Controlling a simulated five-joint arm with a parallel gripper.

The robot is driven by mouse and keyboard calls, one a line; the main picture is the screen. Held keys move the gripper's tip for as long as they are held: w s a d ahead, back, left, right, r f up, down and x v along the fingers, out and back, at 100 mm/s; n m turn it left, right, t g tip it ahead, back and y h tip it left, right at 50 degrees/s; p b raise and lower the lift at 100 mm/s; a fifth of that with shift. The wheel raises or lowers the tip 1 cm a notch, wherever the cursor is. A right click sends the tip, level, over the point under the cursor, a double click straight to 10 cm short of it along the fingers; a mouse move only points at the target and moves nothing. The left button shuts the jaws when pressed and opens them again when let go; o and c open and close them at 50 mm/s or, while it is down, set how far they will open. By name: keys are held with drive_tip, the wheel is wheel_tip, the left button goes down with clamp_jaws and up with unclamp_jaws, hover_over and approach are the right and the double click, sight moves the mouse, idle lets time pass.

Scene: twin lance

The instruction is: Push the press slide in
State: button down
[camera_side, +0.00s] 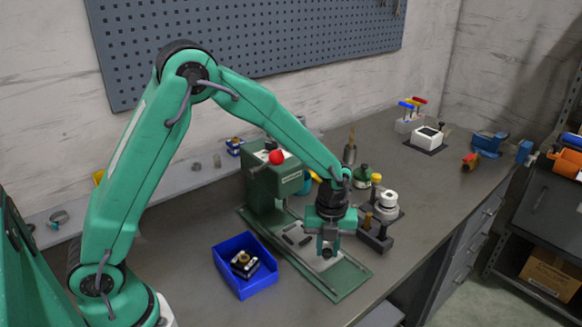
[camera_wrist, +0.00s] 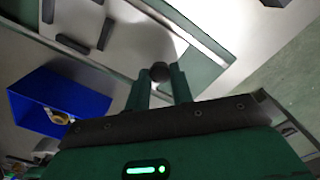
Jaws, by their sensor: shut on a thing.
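The green press (camera_side: 276,183) with a red ball knob stands on the bench, its long base with green rails reaching toward the front. The pale press slide (camera_side: 295,231) lies between the rails and sticks out in front of the press body. It carries dark bars, which also show on the slide in the wrist view (camera_wrist: 132,28). My gripper (camera_side: 328,252) points down at the slide's front end. In the wrist view my gripper (camera_wrist: 160,80) has its two green fingers shut on a dark round knob (camera_wrist: 159,71) at that end. The fingers hide part of the knob.
A blue bin (camera_side: 246,266) with small parts stands left of the press base. Dark blocks (camera_side: 375,236) and a white round piece (camera_side: 387,200) stand close on the right. A white box (camera_side: 427,138) and a blue vise (camera_side: 488,143) are farther back.

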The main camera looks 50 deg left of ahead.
sight(312, 248)
drive_tip(key=a, duration=0.5)
drive_tip(key=shift+a, duration=0.1)
drive_tip(key=c, duration=1.2)
unclamp_jaws()
drive_tip(key=shift+r, duration=0.15)
wheel_tip(312, 248, up, 8)
drive_tip(key=shift+f, duration=0.2)
drive_tip(key=shift+r, duration=0.15)
